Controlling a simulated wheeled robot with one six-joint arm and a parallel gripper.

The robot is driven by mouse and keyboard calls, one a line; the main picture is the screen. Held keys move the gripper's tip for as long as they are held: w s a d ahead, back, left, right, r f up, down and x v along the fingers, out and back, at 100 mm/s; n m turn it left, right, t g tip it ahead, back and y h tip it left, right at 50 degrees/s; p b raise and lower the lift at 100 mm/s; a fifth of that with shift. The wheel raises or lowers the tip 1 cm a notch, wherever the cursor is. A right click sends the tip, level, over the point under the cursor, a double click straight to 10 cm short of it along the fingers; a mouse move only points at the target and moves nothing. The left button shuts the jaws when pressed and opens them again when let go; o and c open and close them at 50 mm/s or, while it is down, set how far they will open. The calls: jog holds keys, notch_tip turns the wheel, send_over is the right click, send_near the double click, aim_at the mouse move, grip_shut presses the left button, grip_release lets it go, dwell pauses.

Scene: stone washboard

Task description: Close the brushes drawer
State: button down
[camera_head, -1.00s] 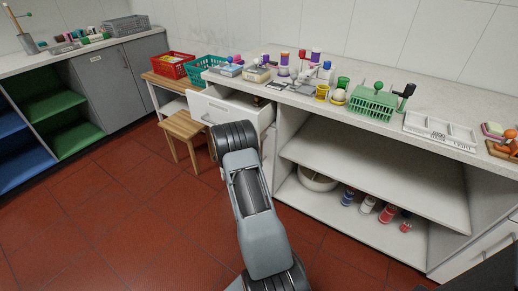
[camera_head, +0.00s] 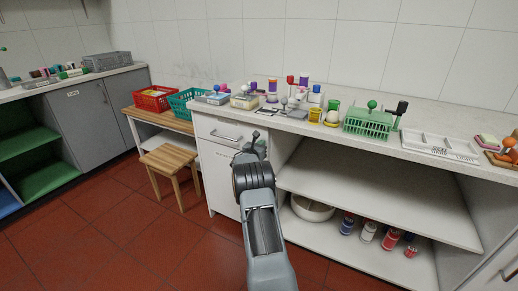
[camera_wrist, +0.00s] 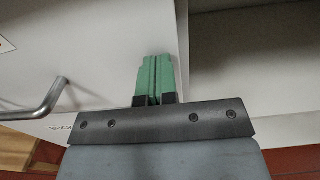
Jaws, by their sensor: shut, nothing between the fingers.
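The white drawer (camera_head: 222,126) with a bar handle is at the left end of the counter in the head view. Its front looks flush, or nearly so, with the cabinet door below. In the wrist view, the drawer front (camera_wrist: 90,55) fills the upper left, with its metal handle (camera_wrist: 40,104) at the left. My gripper (camera_head: 257,137) is at the drawer's right side. Its green fingers (camera_wrist: 155,62) are shut and empty, in front of the drawer front near its right edge. I cannot tell whether they touch it. The label's wording is not readable.
The white countertop (camera_head: 395,143) above carries paints, a green rack (camera_head: 368,122) and trays. Open shelves (camera_head: 370,185) lie to the right. A wooden stool (camera_head: 168,161) stands to the left, with free red floor (camera_head: 110,230) in front.

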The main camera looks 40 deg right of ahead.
jog(key=shift+s+d+r, duration=0.1)
jog(key=shift+d+r, duration=0.2)
jog(key=shift+r, duration=0.1)
jog(key=shift+a, duration=0.1)
jog(key=v, duration=1.4)
jog(key=shift+a+f, duration=0.2)
jog(key=shift+f, duration=0.15)
